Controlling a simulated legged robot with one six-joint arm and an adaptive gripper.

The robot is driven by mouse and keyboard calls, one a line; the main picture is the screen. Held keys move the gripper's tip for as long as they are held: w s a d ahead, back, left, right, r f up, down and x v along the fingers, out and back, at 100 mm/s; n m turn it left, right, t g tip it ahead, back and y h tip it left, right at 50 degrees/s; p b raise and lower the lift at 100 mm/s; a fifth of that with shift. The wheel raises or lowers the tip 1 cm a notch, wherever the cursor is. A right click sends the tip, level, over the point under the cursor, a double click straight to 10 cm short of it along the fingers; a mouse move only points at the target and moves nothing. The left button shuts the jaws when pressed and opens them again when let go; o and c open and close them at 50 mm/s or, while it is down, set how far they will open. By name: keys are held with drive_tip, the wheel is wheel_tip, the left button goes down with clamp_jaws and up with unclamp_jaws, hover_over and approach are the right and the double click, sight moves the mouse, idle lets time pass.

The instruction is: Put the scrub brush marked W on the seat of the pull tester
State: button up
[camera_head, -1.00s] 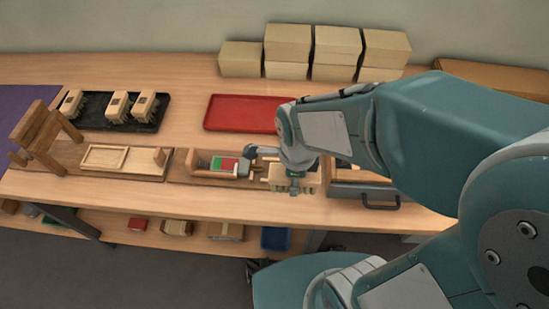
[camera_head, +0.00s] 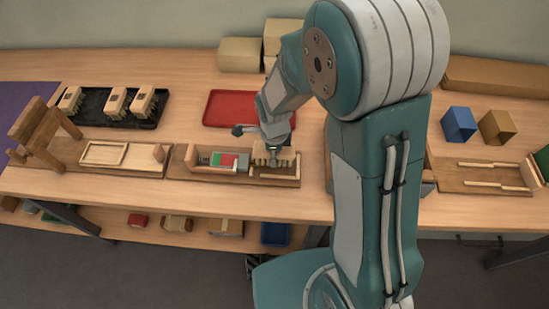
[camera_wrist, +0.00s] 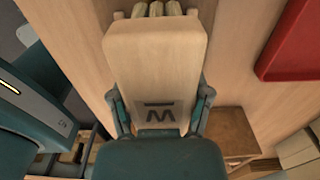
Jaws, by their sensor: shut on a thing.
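A light wood scrub brush (camera_head: 272,156) with pale tufts pointing down is in my gripper (camera_head: 271,143). In the wrist view its block (camera_wrist: 157,65) carries a letter that reads as W there, with a bar above it. My gripper (camera_wrist: 160,105) is shut on the block, one finger on each side. The pull tester (camera_head: 213,176), a wooden frame with a red and green scale, lies under my gripper. The brush is over its right part. The brush hides the seat there, and I cannot tell whether the tufts touch it.
A black tray (camera_head: 93,122) holds three similar brushes (camera_head: 116,103). A red tray (camera_head: 222,108) lies behind the tester. A wooden holder (camera_head: 105,153) and a wooden stand (camera_head: 42,130) are left. Blue (camera_head: 458,124) and brown (camera_head: 496,127) boxes stand right. My arm hides the bench's middle right.

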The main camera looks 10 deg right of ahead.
drive_tip(key=shift+s+f, duration=0.1)
drive_tip(key=shift+f, duration=1.2)
drive_tip(key=shift+f, duration=0.1)
drive_tip(key=o, duration=1.1)
wheel_tip(320, 180, up, 12)
drive_tip(key=shift+r, duration=0.2)
drive_tip(key=s+d+r+n+t, duration=0.2)
drive_tip(key=s+d+r+n, duration=0.1)
drive_tip(key=s+r+n, duration=0.2)
drive_tip(key=s+d+r+n+t, duration=0.1)
drive_tip(key=s+d+r+n, duration=0.2)
drive_tip(key=s+r+n, duration=0.2)
drive_tip(key=s+d+r+n+t, duration=0.2)
drive_tip(key=s+d+r+n, duration=0.1)
drive_tip(key=n, duration=0.7)
drive_tip(key=shift+s+d+r+t, duration=0.2)
drive_tip(key=shift+s+r, duration=0.25)
drive_tip(key=shift+r, duration=0.25)
drive_tip(key=shift+s+d+r+t, duration=0.1)
drive_tip(key=shift+s+d+r, duration=0.05)
drive_tip(key=shift+s+r, duration=0.4)
